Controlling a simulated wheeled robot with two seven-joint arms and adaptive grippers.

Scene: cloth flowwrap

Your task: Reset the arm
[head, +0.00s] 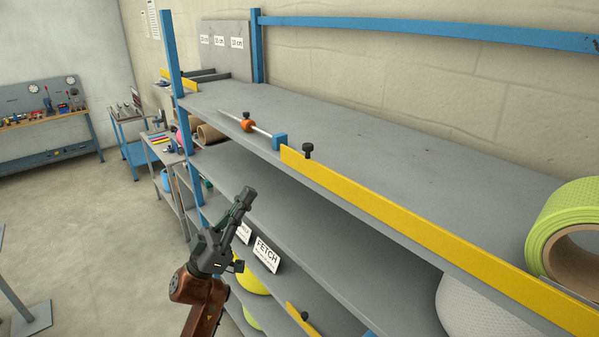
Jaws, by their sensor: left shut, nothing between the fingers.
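My left gripper (243,200) is at the lower middle of the head view, at the end of my brown and dark grey arm. Its fingers are together with nothing between them, pointing up and slightly right. It is in front of the grey shelf rack, apart from the boards as far as I can tell. The top shelf board (330,125) lies above and to the right of it. A white sign reading FETCH (267,254) hangs just right of and below it. My right gripper is not in view.
A yellow rail (400,222) with a black knob (308,150) edges the top shelf. A thin rod with an orange piece (247,125) lies along that edge. A green roll (568,235) is at the right. Blue posts (171,55) stand left. Open floor (90,220) lies left.

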